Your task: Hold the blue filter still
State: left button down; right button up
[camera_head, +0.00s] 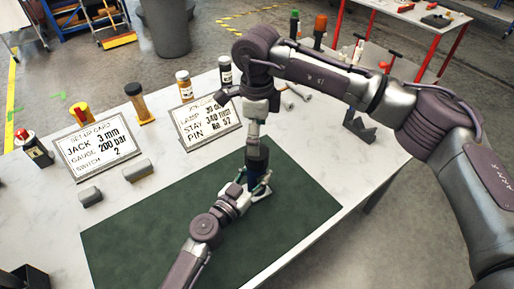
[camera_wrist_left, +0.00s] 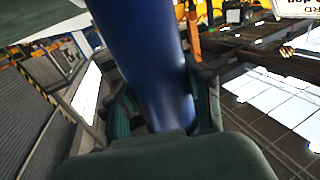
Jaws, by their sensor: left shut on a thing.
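The blue filter (camera_wrist_left: 150,60) fills the middle of the left wrist view as a smooth blue cylinder between my left gripper's green-padded fingers. In the head view a narrow dark blue part of the filter (camera_head: 254,182) shows on the green mat (camera_head: 140,235). My left gripper (camera_head: 256,186) is shut around it from the front. My right gripper (camera_head: 255,125) points down from above, over the dark upper part in line with the filter. Its fingertips are too small and overlapped to tell whether it is open or shut, or touching.
Two printed cards (camera_head: 98,148) (camera_head: 206,120) stand on the white table behind the mat. Two grey blocks (camera_head: 137,170) (camera_head: 90,197), a tan cylinder (camera_head: 139,104) and small bottles (camera_head: 184,86) stand nearby. A dark grey bracket (camera_head: 359,126) is at the right. The mat's left part is clear.

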jog(key=shift+r, duration=2.1)
pick_arm(q)
jog(key=shift+c, duration=1.9)
grip_release()
jog(key=v, duration=1.2)
